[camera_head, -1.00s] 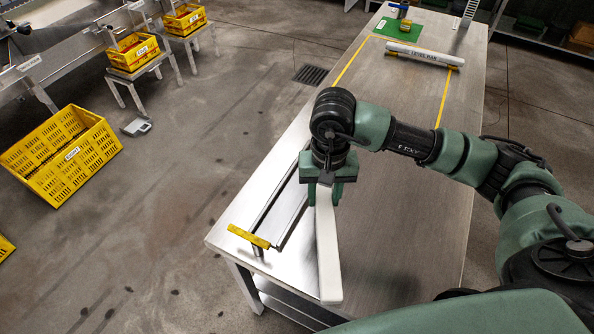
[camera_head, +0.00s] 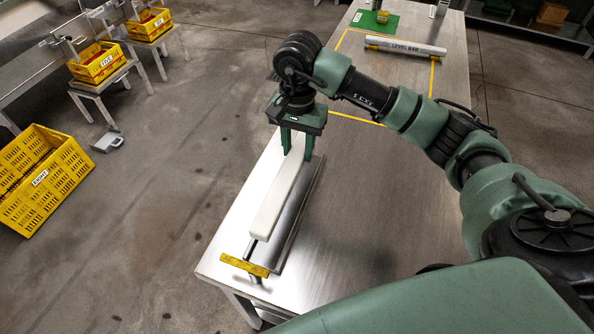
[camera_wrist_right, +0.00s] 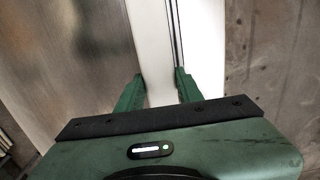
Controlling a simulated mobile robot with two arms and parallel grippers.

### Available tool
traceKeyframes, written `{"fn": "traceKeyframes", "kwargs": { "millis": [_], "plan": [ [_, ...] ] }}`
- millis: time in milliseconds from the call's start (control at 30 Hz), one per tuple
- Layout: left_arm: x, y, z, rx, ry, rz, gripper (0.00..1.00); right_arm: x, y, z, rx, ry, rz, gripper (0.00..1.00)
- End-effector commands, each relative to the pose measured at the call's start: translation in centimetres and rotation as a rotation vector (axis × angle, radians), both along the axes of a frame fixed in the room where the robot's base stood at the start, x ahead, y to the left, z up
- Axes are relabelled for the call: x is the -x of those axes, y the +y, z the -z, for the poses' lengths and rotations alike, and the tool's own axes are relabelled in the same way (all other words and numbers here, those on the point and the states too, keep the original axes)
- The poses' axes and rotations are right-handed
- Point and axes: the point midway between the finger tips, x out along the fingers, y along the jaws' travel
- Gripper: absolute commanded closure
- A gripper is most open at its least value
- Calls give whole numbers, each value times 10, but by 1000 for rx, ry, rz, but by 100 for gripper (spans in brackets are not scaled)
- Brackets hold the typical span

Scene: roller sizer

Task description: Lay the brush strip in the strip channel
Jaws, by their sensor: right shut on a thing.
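My right gripper (camera_head: 298,143) is shut on the white brush strip (camera_head: 279,198) near its far end. The strip points toward the near end of the table, roughly in line with the metal strip channel (camera_head: 294,218). In the head view it covers the channel's left part; whether it touches the channel I cannot tell. A yellow end piece (camera_head: 245,265) crosses the channel's near end. In the right wrist view the strip (camera_wrist_right: 151,45) runs between the green fingers (camera_wrist_right: 158,90), with a channel rail close on its right. My left gripper is not in view.
The metal table (camera_head: 365,195) is clear to the right of the channel. A white level bar (camera_head: 405,46) lies at the far end inside a yellow outline, near a green mat (camera_head: 376,22). Yellow crates (camera_head: 45,185) stand off the table at left.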

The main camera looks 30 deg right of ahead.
Motion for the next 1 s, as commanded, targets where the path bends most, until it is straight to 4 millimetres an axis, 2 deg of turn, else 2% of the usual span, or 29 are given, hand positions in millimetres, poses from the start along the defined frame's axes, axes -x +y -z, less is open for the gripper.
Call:
{"fn": "traceKeyframes", "kwargs": {
  "millis": [100,200,433,633,1000],
  "plan": [
    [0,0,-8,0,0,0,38,1,0,25,-2,4,0,100],
    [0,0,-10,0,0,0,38,0,1,39,-2,1,-2,100],
    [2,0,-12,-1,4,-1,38,0,1,56,-2,1,-1,100],
    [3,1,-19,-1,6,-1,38,0,1,85,-2,1,-2,100],
    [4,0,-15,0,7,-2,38,0,0,94,-1,-2,-3,100]
  ]
}}
